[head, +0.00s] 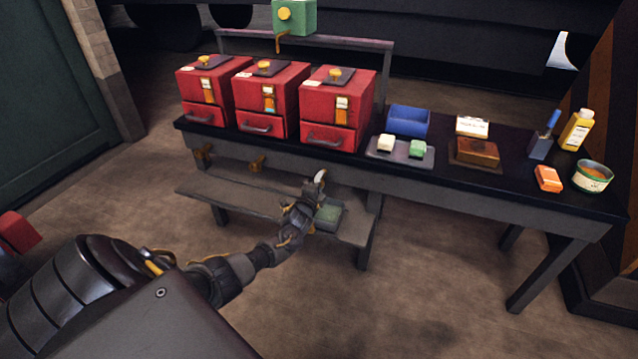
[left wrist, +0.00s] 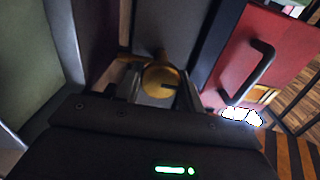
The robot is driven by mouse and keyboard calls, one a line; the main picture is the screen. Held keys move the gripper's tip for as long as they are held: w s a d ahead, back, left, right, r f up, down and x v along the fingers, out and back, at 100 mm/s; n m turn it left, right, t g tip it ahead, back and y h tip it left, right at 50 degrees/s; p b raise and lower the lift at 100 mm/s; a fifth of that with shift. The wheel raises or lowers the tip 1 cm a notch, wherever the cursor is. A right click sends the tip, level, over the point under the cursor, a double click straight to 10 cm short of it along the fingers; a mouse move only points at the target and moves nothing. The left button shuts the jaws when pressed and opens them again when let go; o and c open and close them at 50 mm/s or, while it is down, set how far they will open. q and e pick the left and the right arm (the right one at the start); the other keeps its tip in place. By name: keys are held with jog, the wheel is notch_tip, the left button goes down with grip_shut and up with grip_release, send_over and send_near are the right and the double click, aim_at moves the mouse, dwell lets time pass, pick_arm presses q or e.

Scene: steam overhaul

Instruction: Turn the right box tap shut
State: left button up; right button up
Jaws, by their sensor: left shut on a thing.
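The right red box (head: 321,103) stands on the bench, with a drawer and a dark handle low on its front. My left gripper (head: 319,179) is below it at the bench's front edge. In the left wrist view a round brass tap (left wrist: 160,78) sits between the fingers, and the gripper is shut on it. In the head view my gripper hides this tap. Two similar brass taps, the left one (head: 203,152) and the middle one (head: 257,162), show under the other two boxes. My right gripper is not in view.
The black bench (head: 455,181) carries a blue bin (head: 408,120), a grey tray (head: 400,158), a brown block (head: 476,152) and bottles and tins at right. A low shelf (head: 250,198) with a green block (head: 328,217) lies below.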

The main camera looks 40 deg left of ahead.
pick_arm(q)
jog(key=o, duration=0.9)
jog(key=p+v, duration=0.2)
jog(key=v, duration=0.8)
jog(key=shift+s+d+p, duration=0.2)
jog(key=shift+s+p, duration=0.15)
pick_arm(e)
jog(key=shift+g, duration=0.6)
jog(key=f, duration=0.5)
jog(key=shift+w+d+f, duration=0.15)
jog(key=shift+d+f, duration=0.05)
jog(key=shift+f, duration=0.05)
